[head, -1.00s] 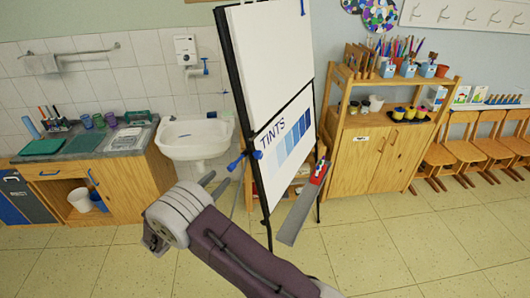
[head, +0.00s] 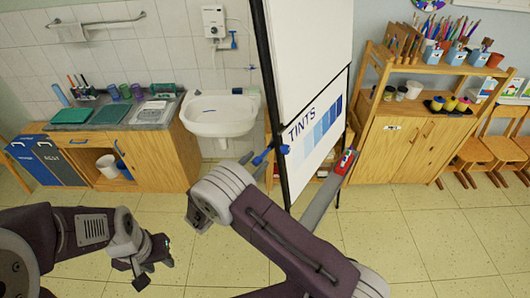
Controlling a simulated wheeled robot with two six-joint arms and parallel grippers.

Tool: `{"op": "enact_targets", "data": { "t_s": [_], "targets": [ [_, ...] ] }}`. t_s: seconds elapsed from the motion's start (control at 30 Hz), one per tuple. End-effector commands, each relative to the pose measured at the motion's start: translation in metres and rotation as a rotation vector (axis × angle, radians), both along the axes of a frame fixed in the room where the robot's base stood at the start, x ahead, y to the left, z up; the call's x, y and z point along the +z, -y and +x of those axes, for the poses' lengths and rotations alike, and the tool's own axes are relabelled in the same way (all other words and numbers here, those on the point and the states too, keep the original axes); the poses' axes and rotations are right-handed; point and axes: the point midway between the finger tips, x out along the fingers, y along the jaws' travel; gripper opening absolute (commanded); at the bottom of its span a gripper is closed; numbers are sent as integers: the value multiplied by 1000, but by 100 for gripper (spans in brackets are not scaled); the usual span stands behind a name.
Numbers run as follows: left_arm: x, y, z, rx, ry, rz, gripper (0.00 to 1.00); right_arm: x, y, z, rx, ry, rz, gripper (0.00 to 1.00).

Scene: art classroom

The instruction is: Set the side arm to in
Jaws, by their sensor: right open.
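The easel's side arm (head: 322,197) is a long grey bar with red, blue and white pieces at its upper end. It sticks out from the right side of the flip chart easel (head: 264,90) toward me, its lower part hidden behind my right arm. My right gripper (head: 254,164) is open, its fingers pointing up and right, beside the blue knob (head: 262,158) at the easel's left edge. I cannot tell whether they touch. My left gripper (head: 150,264) is low on the left, over the floor and away from the easel; its finger gap is unclear.
A white sink (head: 221,115) hangs on the wall left of the easel, next to a wooden counter cabinet (head: 150,155). A wooden shelf cabinet (head: 410,145) with paint pots and brushes stands to the right. Chairs (head: 497,146) line the far right. The floor in front is clear.

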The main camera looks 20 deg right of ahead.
Motion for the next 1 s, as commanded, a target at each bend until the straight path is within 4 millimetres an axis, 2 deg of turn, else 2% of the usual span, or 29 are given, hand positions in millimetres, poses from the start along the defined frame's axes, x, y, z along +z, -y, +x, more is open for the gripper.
{"op": "enact_targets", "data": {
  "t_s": [0.27, 0.3, 0.43, 0.47, 1.0],
  "targets": [
    [1, 0, 0, 0, -1, 0, 36, 0, 1, 1, 3, -1, 0, 43],
    [1, 0, 0, 0, -1, 0, 36, 0, 1, 1, 3, -1, 0, 38],
    [1, 0, 0, 0, -1, 0, 36, 0, 1, 1, 3, 0, -1, 2],
    [1, 0, 0, 0, -1, 0, 36, 0, 1, 1, 2, -1, -1, 0],
    [1, 0, 0, 0, 0, 0, 36, -3, 2, 0, 2, -7, 2, 0]
  ]
}}
